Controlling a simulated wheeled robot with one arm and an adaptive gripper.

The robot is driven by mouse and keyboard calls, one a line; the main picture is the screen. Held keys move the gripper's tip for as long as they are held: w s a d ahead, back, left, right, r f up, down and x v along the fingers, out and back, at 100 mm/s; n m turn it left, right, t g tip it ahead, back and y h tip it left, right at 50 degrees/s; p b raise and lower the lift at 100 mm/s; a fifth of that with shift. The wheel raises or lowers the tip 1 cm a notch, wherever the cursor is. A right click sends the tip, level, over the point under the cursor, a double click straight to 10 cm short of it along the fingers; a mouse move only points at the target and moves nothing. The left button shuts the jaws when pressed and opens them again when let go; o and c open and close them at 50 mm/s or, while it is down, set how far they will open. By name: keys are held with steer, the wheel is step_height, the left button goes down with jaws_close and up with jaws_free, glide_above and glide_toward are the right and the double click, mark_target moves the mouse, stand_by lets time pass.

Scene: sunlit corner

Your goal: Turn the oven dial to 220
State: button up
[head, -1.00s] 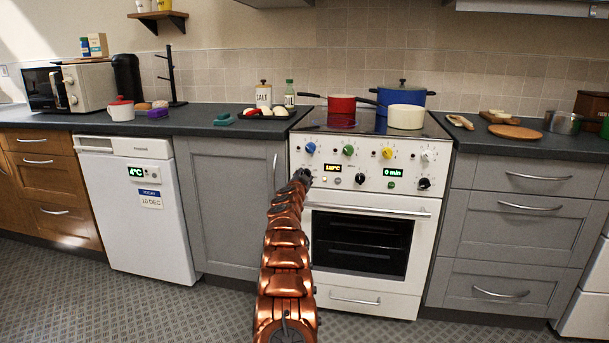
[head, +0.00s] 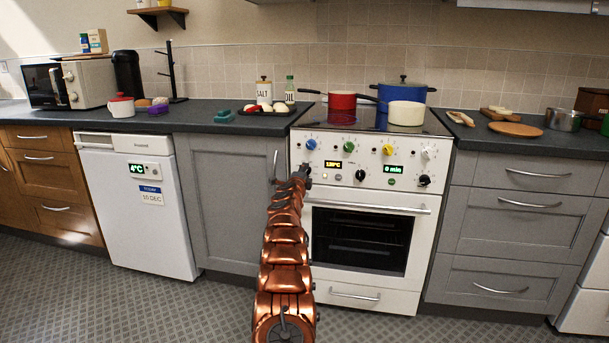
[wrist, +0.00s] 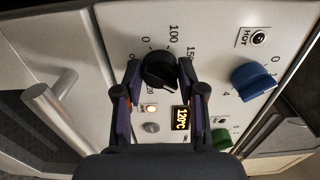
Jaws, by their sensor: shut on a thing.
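The oven dial (wrist: 158,70) is a round black knob on the white control panel, seen in the wrist view. My gripper (wrist: 158,76) is shut on it, one finger on each side. Scale marks 0, 100 and part of 150 show around the dial; other marks are partly hidden by the fingers. The lit display (wrist: 181,118) beside it appears to read 120°C. In the head view, my gripper (head: 302,173) is at the left end of the panel and covers the dial. The oven (head: 368,215) is white with its door shut.
Other knobs sit close by: blue (wrist: 254,78) and green (wrist: 222,138). A small indicator lamp (wrist: 151,109) is lit near the dial. The oven door handle (head: 367,207) juts out below the panel. Pots stand on the hob above.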

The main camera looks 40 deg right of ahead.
steer(key=m, duration=0.4)
steer(key=shift+m+b, duration=0.3)
steer(key=shift+b, duration=0.1)
steer(key=m, duration=0.3)
steer(key=shift+m+b, duration=0.3)
steer(key=shift+b, duration=0.1)
steer(key=m, duration=0.3)
steer(key=shift+m+b, duration=0.3)
steer(key=shift+b, duration=0.1)
steer(key=shift+r+m+b, duration=0.1)
steer(key=shift+m+b, duration=0.3)
steer(key=shift+m, duration=1.4)
steer(key=o, duration=1.1)
steer(key=shift+o, duration=0.2)
